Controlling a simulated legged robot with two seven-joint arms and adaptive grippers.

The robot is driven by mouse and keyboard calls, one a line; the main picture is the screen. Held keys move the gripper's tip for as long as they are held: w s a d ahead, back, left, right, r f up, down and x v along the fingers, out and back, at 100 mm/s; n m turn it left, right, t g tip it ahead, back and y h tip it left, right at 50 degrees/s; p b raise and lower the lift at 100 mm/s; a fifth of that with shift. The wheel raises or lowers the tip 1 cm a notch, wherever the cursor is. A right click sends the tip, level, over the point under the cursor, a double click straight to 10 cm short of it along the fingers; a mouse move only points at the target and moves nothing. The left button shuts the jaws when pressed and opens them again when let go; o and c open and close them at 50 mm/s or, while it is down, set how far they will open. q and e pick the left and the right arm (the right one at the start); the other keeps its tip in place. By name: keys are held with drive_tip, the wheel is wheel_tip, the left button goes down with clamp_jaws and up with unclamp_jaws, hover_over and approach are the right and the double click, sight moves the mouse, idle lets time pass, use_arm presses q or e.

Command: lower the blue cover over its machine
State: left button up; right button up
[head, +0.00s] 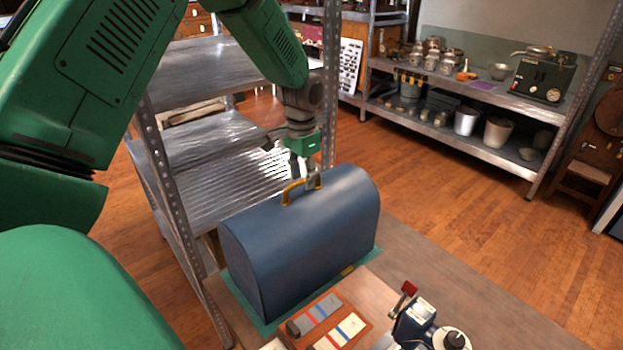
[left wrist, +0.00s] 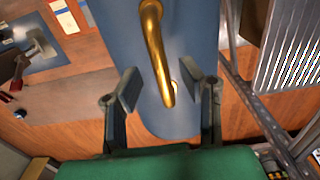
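The blue cover (head: 300,240) is a domed case with a brass handle (head: 292,192) on top. It stands upright over a green mat (head: 262,326) on the bench; I cannot tell whether its lower edge touches everywhere. Any machine under it is hidden. My left gripper (head: 314,181) is at the top of the cover by the handle. In the left wrist view the left gripper (left wrist: 168,92) is open, one finger on each side of the brass handle (left wrist: 155,45), with gaps showing, above the blue cover (left wrist: 190,30). My right gripper is not in view.
A metal shelf rack (head: 215,150) stands close behind and left of the cover. A wooden tray of colored pieces (head: 330,322) and a small device with a red-knobbed lever (head: 422,322) sit in front. Bare bench lies to the right. Another stocked shelf (head: 465,130) stands across the floor.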

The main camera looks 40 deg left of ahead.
use_arm(q)
clamp_jaws()
drive_tip(key=shift+r, duration=0.15)
drive_tip(key=shift+w+r+p, duration=0.15)
drive_tip(key=shift+r+p, duration=0.5)
drive_tip(key=shift+p, duration=0.15)
wheel_tip(320, 180, up, 4)
drive_tip(key=p, duration=0.4)
drive_tip(key=shift+r, duration=0.2)
drive_tip(key=shift+r+p, duration=1)
drive_tip(key=shift+r, duration=0.4)
wheel_tip(320, 180, up, 19)
drive_tip(key=shift+r, duration=0.15)
